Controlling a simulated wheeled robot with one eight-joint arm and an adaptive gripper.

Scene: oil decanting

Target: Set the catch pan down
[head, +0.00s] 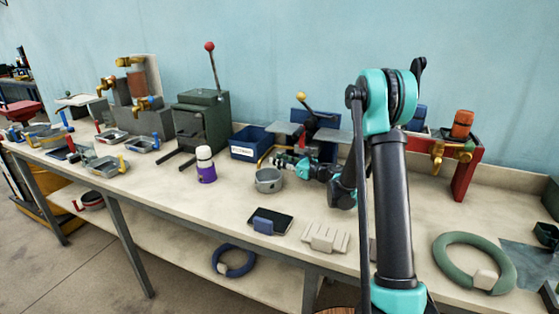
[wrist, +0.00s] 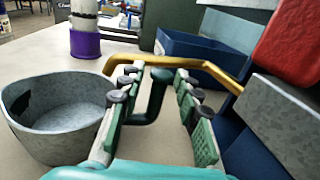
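The catch pan is a round grey metal pan (head: 268,181) standing upright on the bench near its middle. It also shows at the left of the wrist view (wrist: 62,120), empty, with a dark slot in its wall. My gripper (head: 284,161) is low over the bench, just behind and right of the pan. In the wrist view my gripper (wrist: 157,85) has its two green-padded fingers apart, with the pan beside the left finger, not between them. A dark green curved piece (wrist: 153,106) shows between the fingers; I cannot tell what it belongs to.
A yellow bar (wrist: 215,72) crosses just beyond the fingertips. A blue bin (head: 246,147) stands behind, and a purple-and-white bottle (head: 206,170) stands left of the pan. A black tablet-like block (head: 271,218) lies in front. Bare bench lies between bottle and pan.

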